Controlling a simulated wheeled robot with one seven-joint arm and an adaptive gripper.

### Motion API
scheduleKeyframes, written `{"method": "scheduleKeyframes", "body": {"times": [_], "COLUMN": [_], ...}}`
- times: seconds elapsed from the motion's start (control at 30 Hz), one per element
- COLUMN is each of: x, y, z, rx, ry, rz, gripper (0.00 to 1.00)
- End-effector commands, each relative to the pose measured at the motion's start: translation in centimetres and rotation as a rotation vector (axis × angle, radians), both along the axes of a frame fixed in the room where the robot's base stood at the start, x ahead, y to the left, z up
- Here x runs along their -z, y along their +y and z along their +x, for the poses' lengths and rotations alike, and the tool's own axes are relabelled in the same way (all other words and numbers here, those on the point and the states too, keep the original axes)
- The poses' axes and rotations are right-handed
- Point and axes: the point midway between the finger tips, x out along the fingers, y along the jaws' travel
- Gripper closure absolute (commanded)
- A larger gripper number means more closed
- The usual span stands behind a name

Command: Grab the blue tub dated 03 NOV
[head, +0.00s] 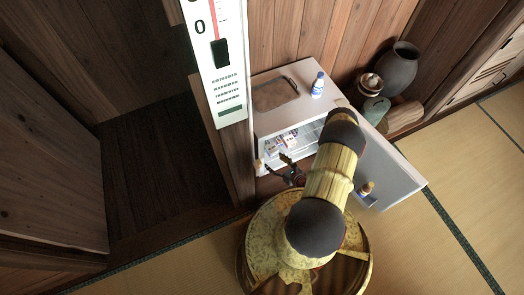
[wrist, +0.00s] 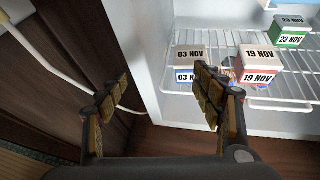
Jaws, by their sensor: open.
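The blue tub dated 03 NOV (wrist: 189,54) has a pale lid and a blue band on its front. It stands on the wire shelf of the small white fridge, near the left wall, in the wrist view. My gripper (wrist: 163,78) is open and empty, in front of the fridge opening. Its right finger covers part of the tub's front, and its left finger is off to the left, outside the fridge wall. I see no contact. In the head view my gripper (head: 290,172) is low at the opening, and the tubs inside are small there.
Right of the blue tub stands a red tub dated 19 NOV (wrist: 258,62), with a patterned item (wrist: 228,74) between, partly hidden. A green tub dated 23 NOV (wrist: 290,30) is farther back. The fridge door (head: 385,165) hangs open right. A wooden post (head: 228,150) stands left.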

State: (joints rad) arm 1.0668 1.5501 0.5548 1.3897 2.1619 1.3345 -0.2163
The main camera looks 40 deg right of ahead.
Motion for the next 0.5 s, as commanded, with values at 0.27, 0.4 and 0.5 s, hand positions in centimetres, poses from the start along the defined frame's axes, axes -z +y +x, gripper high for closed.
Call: {"method": "scheduleKeyframes", "body": {"times": [0.27, 0.4, 0.5], "x": [-0.3, 0.4, 0.8], "y": [-4.8, -4.9, -5.0], "z": [0.8, 2.2, 2.9], "rx": [0.125, 0.120, 0.121], "ry": [-0.022, -0.021, -0.020], "rz": [-0.097, -0.099, -0.099], "gripper": [0.33, 0.33, 0.33]}}
